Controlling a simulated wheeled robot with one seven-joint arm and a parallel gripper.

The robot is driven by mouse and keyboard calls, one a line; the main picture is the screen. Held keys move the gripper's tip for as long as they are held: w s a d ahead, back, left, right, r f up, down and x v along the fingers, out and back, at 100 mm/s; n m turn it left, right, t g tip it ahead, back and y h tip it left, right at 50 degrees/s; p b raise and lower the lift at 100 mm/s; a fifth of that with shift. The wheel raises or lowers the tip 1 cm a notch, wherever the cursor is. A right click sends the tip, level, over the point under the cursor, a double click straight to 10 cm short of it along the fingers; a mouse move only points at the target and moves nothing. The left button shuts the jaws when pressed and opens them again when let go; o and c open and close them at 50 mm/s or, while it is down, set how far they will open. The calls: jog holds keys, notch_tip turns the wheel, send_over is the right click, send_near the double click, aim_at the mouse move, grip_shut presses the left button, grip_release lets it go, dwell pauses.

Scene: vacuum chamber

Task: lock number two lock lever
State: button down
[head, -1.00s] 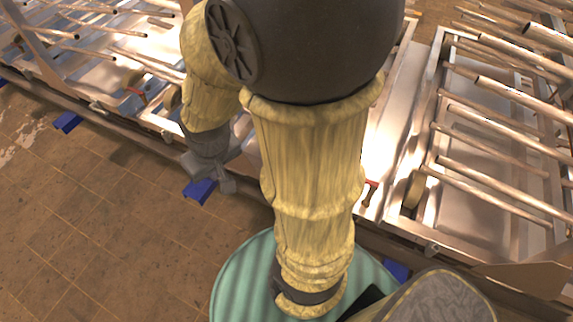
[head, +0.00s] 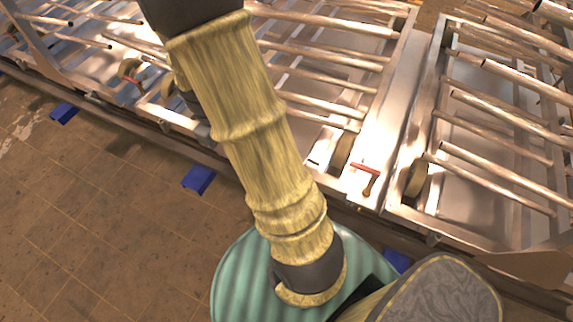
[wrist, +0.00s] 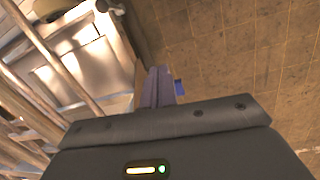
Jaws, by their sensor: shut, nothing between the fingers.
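Small lever-like parts with red handles sit on the metal frame. One red lever (head: 366,169) is on the flat plate between two racks, right of my arm in the head view. Another red lever (head: 131,80) is farther left, beside a round wheel. I cannot tell from the pictures which is number two. My gripper (wrist: 158,85) is shut and empty in the wrist view, its fingers beside the frame's edge and over the floor. In the head view my gripper is mostly hidden behind my arm. No red lever is clear in the wrist view.
Racks of metal rods (head: 490,150) fill the back and right. The brown tiled floor (head: 90,220) at left is clear.

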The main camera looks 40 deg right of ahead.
jog(key=w+d+f+n+g+h+b, duration=0.1)
jog(key=w+d+f+n+g+h, duration=0.1)
jog(key=d+f, duration=0.8)
jog(key=shift+w+f+n+g+b, duration=0.25)
jog(key=shift+w+n+g, duration=0.35)
jog(key=shift+g, duration=0.6)
jog(key=shift+s, duration=0.2)
jog(key=s+d+r+p+x, duration=0.1)
jog(key=p+x, duration=0.1)
jog(key=x, duration=1)
jog(key=shift+s+d, duration=0.45)
jog(key=shift+s, duration=0.15)
